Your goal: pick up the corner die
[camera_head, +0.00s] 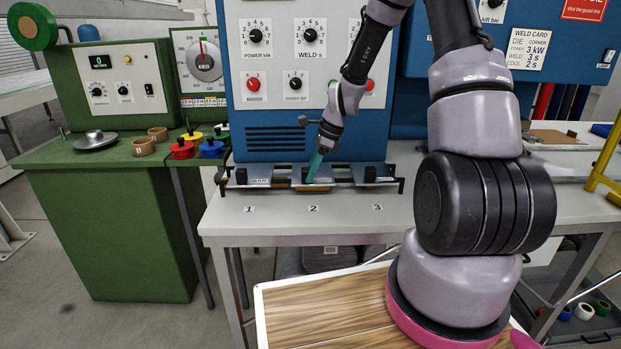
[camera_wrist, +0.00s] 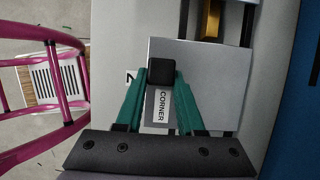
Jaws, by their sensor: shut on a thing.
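The corner die is a grey metal plate with a black square knob and a white label reading CORNER, clear in the wrist view (camera_wrist: 212,85). In the head view the corner die (camera_head: 324,181) is at the middle place of the rack, above the number 2. My gripper (camera_head: 314,174) reaches down to it with teal fingers. In the wrist view my gripper (camera_wrist: 161,75) is shut on the black knob, one finger on each side. I cannot tell whether the plate is lifted off the rack.
The black rack (camera_head: 400,186) also holds a die labelled BAR (camera_head: 248,177) on the left and another die (camera_head: 371,173) on the right. The blue welder (camera_head: 270,135) stands close behind. A green cabinet (camera_head: 115,220) is at the left. The table strip before the rack is clear.

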